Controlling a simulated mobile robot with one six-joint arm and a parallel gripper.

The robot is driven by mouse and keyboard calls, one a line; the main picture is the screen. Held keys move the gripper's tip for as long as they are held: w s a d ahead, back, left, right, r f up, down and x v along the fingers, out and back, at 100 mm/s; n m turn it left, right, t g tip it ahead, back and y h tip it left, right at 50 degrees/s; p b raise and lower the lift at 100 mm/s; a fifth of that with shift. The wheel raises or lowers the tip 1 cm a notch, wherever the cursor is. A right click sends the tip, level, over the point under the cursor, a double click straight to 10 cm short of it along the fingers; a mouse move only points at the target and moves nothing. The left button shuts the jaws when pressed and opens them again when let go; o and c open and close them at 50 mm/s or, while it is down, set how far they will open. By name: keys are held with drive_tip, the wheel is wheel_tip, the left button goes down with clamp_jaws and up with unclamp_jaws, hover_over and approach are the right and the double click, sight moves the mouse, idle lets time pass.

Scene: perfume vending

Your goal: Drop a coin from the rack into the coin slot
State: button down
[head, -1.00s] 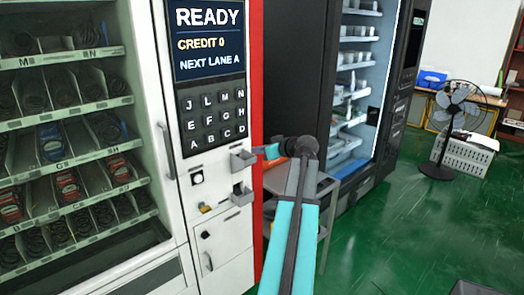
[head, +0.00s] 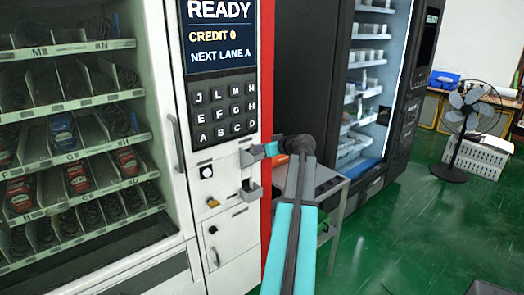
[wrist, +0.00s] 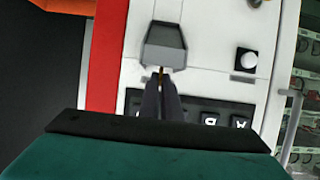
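The keypad (head: 222,112) and screen (head: 221,35) are above the racks; the screen reads READY, CREDIT 0. A brass fitting (head: 213,203) is lower on the panel. A grey side table (head: 330,185) and a black vending machine (head: 330,75) stand to the right. Green floor is open farther right.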

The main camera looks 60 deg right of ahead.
drive_tip(key=shift+w+d+f, duration=0.1)
drive_tip(key=shift+w+f, duration=0.1)
drive_tip(key=shift+f, duration=0.05)
drive_tip(key=c, duration=1.9)
unclamp_jaws()
drive_tip(key=b+v, duration=0.3)
drive_tip(key=v, duration=1.1)
drive_tip(key=shift+b, duration=0.4)
drive_tip(key=shift+f, duration=0.1)
